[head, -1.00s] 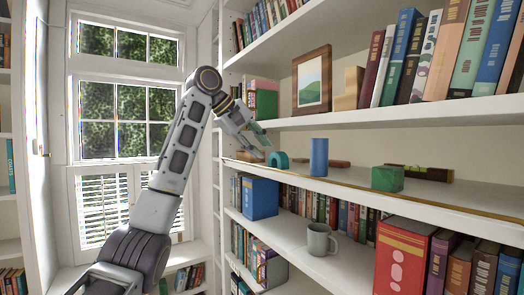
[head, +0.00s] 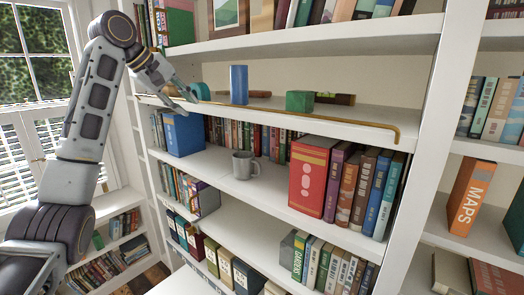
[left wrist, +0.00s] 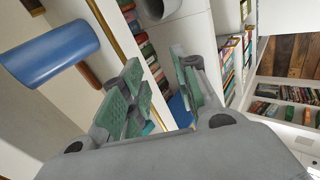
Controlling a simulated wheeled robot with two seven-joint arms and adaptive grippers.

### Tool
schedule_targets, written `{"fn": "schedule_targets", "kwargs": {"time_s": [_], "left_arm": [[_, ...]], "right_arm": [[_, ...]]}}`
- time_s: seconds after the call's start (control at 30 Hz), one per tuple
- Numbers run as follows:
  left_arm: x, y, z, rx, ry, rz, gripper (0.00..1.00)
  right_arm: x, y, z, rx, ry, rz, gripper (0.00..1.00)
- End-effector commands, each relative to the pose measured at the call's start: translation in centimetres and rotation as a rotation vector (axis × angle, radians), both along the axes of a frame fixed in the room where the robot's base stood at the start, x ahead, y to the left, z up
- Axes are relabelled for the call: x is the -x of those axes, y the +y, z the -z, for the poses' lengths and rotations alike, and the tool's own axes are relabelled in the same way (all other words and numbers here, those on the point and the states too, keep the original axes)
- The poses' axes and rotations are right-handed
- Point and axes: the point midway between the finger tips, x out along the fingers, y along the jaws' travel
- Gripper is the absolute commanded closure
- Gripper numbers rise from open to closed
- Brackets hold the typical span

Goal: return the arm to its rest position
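My left arm comes in from the left in the head view, raised and bent at the elbow. My left gripper (head: 185,92) is at the left end of the middle shelf, close to a teal rounded object (head: 201,91); I cannot tell whether they touch. In the left wrist view the left gripper (left wrist: 160,92) has its green-padded fingers apart, with nothing held between them. A blue cylinder (head: 239,85) stands on the shelf to the right; it also shows in the left wrist view (left wrist: 50,48). My right gripper is in neither view.
A green block (head: 299,101) and a brass-coloured rod (head: 330,121) along the edge share that shelf (head: 375,115). Below are a grey mug (head: 244,165), a blue box (head: 184,134) and a red book (head: 311,175). A window (head: 30,80) is at the left.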

Motion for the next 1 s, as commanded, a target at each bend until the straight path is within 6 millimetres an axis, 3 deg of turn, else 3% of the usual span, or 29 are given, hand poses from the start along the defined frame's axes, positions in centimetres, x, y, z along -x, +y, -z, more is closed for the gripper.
{"fn": "schedule_targets", "kwargs": {"time_s": [0.5, 1.0], "left_arm": [[-1.8, -1.7, 12.2, -0.132, -0.002, 0.091, 0.70], [-0.9, -3.2, 24.2, -0.254, -0.009, 0.198, 0.70]], "right_arm": [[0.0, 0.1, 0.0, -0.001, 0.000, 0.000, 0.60], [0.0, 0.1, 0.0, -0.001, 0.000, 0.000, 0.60]]}}
